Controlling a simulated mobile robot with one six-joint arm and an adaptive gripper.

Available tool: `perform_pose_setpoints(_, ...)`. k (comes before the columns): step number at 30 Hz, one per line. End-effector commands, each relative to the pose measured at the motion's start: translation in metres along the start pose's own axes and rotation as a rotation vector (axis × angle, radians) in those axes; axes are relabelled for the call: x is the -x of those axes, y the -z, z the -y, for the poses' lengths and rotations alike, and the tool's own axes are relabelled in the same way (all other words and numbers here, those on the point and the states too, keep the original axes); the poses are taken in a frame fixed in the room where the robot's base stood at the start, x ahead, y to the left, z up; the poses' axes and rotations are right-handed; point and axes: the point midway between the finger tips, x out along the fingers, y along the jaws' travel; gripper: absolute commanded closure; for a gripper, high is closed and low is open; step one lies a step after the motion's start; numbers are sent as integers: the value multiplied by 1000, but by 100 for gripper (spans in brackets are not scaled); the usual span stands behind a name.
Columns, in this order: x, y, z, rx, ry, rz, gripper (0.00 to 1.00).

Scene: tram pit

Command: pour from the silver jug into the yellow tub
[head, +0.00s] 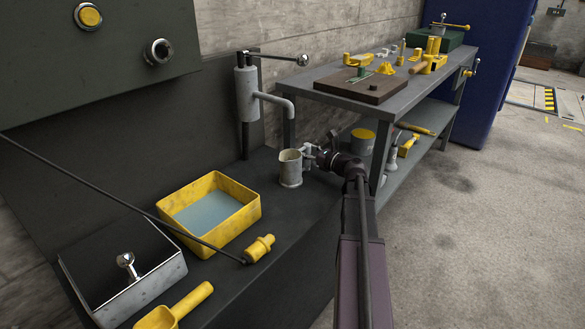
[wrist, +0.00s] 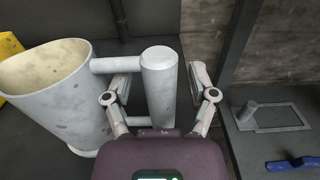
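The silver jug (head: 290,171) stands upright on the dark bench, below the spout of a pump. In the wrist view the jug (wrist: 58,105) shows at the left, with its handle (wrist: 160,90) towards me. My gripper (head: 311,157) is at the jug's right side. In the wrist view my gripper (wrist: 158,82) is open, with one finger on each side of the upright handle bar. A gap shows on the right; contact on the left is unclear. The yellow tub (head: 236,228) sits left of the jug and has a flat grey-blue surface inside.
The hand pump (head: 246,95) stands behind the jug, its spout close above. A yellow fitting (head: 259,248), a yellow scoop (head: 175,308) and a metal box (head: 140,290) lie nearer. A thin dark rod (head: 110,193) crosses in front of the tub. A workbench (head: 420,90) stands behind, right.

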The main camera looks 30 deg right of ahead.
Motion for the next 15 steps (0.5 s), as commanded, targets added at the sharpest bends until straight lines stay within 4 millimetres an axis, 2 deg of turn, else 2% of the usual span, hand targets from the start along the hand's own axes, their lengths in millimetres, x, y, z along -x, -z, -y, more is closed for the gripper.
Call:
perform_pose_setpoints(1, 0, 0, 0, 0, 0, 0, 53)
perform_pose_setpoints(6, 0, 0, 0, 0, 0, 0, 100)
perform_pose_setpoints(15, 0, 0, 0, -1, 0, 0, 100)
